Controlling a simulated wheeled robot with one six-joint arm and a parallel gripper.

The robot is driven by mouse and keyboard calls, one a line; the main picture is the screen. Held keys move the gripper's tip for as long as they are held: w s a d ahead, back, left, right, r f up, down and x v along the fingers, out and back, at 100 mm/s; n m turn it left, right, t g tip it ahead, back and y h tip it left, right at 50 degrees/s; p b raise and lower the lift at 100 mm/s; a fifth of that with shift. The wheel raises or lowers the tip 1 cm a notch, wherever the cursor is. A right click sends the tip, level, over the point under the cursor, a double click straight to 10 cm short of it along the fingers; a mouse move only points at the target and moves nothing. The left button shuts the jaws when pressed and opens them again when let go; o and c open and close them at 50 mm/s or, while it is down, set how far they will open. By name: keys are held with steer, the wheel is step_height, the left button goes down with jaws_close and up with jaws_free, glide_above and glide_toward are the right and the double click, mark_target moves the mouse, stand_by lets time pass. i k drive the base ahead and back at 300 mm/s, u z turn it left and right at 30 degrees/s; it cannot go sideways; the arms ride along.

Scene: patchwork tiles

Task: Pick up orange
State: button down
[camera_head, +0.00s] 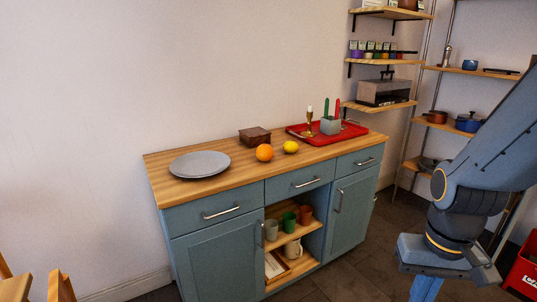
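The orange (264,152) is a round orange fruit on the wooden top of the blue cabinet (200,217). It sits near the middle of the countertop, just left of a yellow lemon (291,147) and in front of a small brown box (255,135). My gripper (455,289) is at the lower right, well to the right of the cabinet and apart from the orange. Its fingers are partly cut off by the bottom edge, so its opening is unclear. I see nothing held in it.
A grey plate (200,164) lies left of the orange. A red tray (355,133) with a candlestick (309,122) and a grey holder (330,126) is at the right end of the top. Shelves stand behind my arm. A red crate (523,275) is at lower right.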

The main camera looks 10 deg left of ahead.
mark_target(264, 153)
steer(key=u, duration=0.9)
steer(key=i, duration=1.25)
steer(key=z, duration=0.55)
steer(key=i, duration=0.5)
steer(key=z, duration=0.55)
